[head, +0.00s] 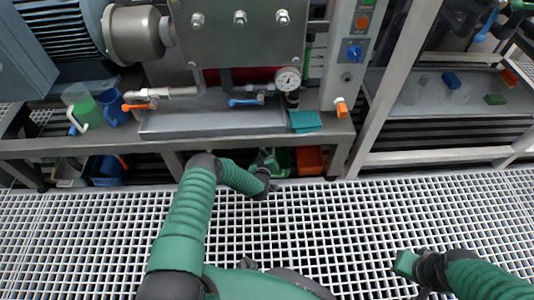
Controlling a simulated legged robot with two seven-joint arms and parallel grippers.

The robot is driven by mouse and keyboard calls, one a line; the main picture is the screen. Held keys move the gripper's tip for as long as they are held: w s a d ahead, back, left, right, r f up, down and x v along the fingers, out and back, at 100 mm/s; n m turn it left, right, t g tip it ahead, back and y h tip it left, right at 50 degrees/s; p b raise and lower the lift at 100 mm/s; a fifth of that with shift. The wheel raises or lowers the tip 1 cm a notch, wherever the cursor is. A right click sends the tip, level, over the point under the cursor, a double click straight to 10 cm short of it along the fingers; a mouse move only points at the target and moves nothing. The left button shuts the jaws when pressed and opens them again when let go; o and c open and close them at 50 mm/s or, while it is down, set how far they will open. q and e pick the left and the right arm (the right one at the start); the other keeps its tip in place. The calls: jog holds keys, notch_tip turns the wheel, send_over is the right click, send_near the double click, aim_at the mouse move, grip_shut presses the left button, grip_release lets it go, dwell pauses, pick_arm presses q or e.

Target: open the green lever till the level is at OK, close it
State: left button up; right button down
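A slim upright green piece (309,45), which may be the green lever, shows beside the steel panel, left of the control column. Whether it is open or closed is too small to tell. A narrow strip with red and green marks (318,58) stands beside it; no level or OK mark is readable. My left gripper (269,186) is in front of and below the bench edge, well apart from the green piece. My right gripper (402,266) is low at the right over the grating, far from the machine. Both gripper's fingers are too small and dark to read.
A round gauge (287,79) and a teal cloth (305,121) are near. A blue knob (354,52) is on the column (343,75). The grating floor (340,225) is clear.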

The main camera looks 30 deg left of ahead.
pick_arm(q)
jog(key=shift+s+r+p, duration=0.2)
jog(key=shift+s+p, duration=0.05)
jog(key=shift+p, duration=0.1)
jog(key=p+v, duration=0.9)
jog(key=v, duration=0.7)
jog(key=shift+s+f, duration=0.2)
jog(key=shift+d, duration=0.1)
dwell(5.8)
